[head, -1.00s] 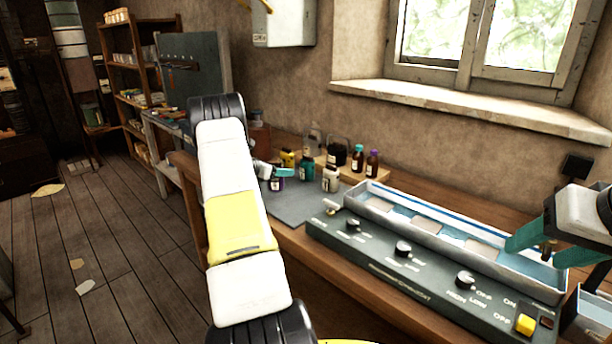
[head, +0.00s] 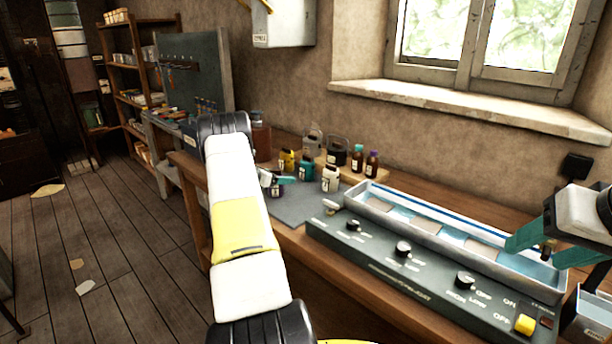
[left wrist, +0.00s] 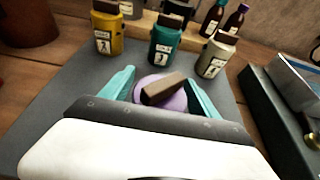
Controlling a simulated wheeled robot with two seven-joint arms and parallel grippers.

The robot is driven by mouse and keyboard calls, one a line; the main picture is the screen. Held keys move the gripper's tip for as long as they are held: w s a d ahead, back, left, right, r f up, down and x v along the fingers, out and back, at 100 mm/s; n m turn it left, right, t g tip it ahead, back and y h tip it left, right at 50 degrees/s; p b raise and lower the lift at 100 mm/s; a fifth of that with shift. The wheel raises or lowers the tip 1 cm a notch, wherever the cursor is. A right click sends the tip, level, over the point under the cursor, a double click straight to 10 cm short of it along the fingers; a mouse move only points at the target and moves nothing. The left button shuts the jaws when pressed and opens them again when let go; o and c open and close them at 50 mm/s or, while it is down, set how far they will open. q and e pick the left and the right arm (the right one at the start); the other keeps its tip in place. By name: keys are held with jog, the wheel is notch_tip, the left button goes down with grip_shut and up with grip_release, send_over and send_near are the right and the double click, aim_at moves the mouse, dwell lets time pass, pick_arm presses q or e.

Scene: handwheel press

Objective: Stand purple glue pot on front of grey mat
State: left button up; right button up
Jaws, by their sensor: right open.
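The purple glue pot (head: 275,189), with a pale label, is at the left part of the grey mat (head: 305,206), partly hidden by my left arm. In the left wrist view the pot (left wrist: 172,102) has a brown block-like top and sits between the two teal fingers of my left gripper (left wrist: 160,88). The fingers are shut on its sides. I cannot tell whether its base touches the mat. My right gripper (head: 530,248) is open and empty over the right end of the long tray.
Yellow (head: 287,160), teal (head: 306,168) and white (head: 330,178) pots stand behind on the mat's far side. Two bottles (head: 364,161) stand on a wooden block. A control panel (head: 420,262) and the long tray (head: 450,238) lie to the right.

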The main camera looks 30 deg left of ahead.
dwell(0.3)
pick_arm(q)
jog(key=shift+s+r, duration=0.1)
jog(key=shift+r, duration=0.1)
jog(key=v, duration=1.1)
jog(key=d+r+m+g+h, duration=0.25)
jog(key=d+r+m, duration=0.6)
jog(key=d, duration=0.65)
jog(key=s+d+r+m+g, duration=0.2)
jog(key=s+d+r+m, duration=0.25)
jog(key=d, duration=0.35)
jog(key=s+d+r+m+g, duration=0.25)
jog(key=s+d+r, duration=0.2)
jog(key=d, duration=0.35)
jog(key=s+d+m+y, duration=0.1)
jog(key=s+d+m, duration=0.3)
jog(key=s+m, duration=0.2)
jog(key=s+d+r+m+y, duration=0.1)
jog(key=s+d+m+y, duration=0.1)
jog(key=s+m, duration=0.3)
jog(key=s+d+r+m+y, duration=0.1)
jog(key=s+d+m, duration=0.4)
jog(key=s, duration=0.7)
jog(key=shift+s+d+m+y, duration=0.25)
jog(key=shift+d+m, duration=0.05)
jog(key=shift+m, duration=0.55)
